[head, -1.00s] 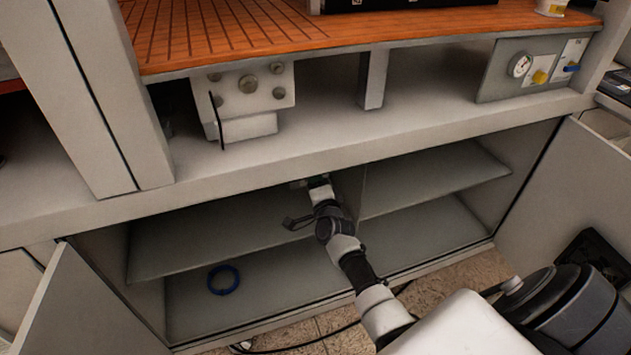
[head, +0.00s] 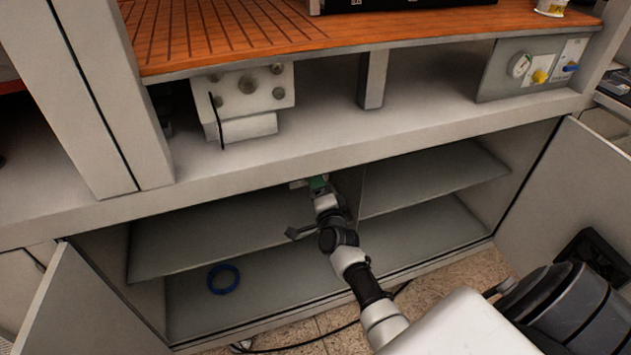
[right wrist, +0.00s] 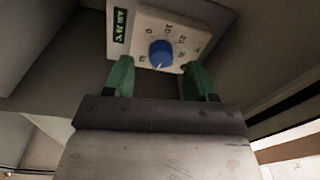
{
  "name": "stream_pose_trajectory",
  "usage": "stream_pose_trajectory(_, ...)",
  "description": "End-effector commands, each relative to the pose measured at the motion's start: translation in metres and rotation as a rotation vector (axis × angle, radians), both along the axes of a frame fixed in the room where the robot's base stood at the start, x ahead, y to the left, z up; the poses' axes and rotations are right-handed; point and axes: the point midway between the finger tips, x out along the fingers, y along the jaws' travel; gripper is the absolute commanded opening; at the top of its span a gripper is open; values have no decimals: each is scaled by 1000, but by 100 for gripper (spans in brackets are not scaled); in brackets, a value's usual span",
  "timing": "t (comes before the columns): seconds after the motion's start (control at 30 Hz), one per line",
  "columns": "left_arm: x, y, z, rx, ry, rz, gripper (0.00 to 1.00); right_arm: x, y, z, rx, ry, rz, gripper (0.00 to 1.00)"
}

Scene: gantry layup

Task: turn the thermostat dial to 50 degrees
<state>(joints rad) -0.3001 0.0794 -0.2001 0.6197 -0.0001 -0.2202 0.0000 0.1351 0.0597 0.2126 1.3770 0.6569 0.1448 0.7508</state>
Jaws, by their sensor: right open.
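The thermostat is a pale box (right wrist: 185,28) under the bench, seen in the right wrist view. Its blue dial (right wrist: 160,54) sits on a white face with printed numbers around it; 0, 10 and 20 seem legible. I cannot clearly read where the dial points. A small dark display with green text (right wrist: 121,24) is at its left. My right gripper (right wrist: 161,80) is open, its two green fingers apart, one on each side below the dial, with nothing between them. In the head view the right gripper (head: 318,184) is at the cabinet's top opening. My left gripper is not in view.
The open cabinet has a shelf (head: 430,180) and a blue ring (head: 223,279) on its floor. Its open doors (head: 85,305) stand at both sides. A grey panel with a gauge (head: 520,65) and a valve box (head: 245,95) are above. The front lip (head: 400,130) overhangs the arm.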

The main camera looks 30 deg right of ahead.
Motion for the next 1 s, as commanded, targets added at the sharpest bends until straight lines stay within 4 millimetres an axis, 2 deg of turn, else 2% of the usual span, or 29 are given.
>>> stream_pose_trajectory(0.03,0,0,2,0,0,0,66,-12,4,-2,1,3,0,56)
stream_pose_trajectory(0.2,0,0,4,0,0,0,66,-45,14,-4,1,3,0,56)
stream_pose_trajectory(0.4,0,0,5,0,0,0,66,-69,22,-6,1,2,1,56)
stream_pose_trajectory(0.57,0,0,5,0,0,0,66,-75,24,-6,0,1,1,56)
stream_pose_trajectory(1.0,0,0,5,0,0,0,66,-75,24,-6,1,1,1,56)
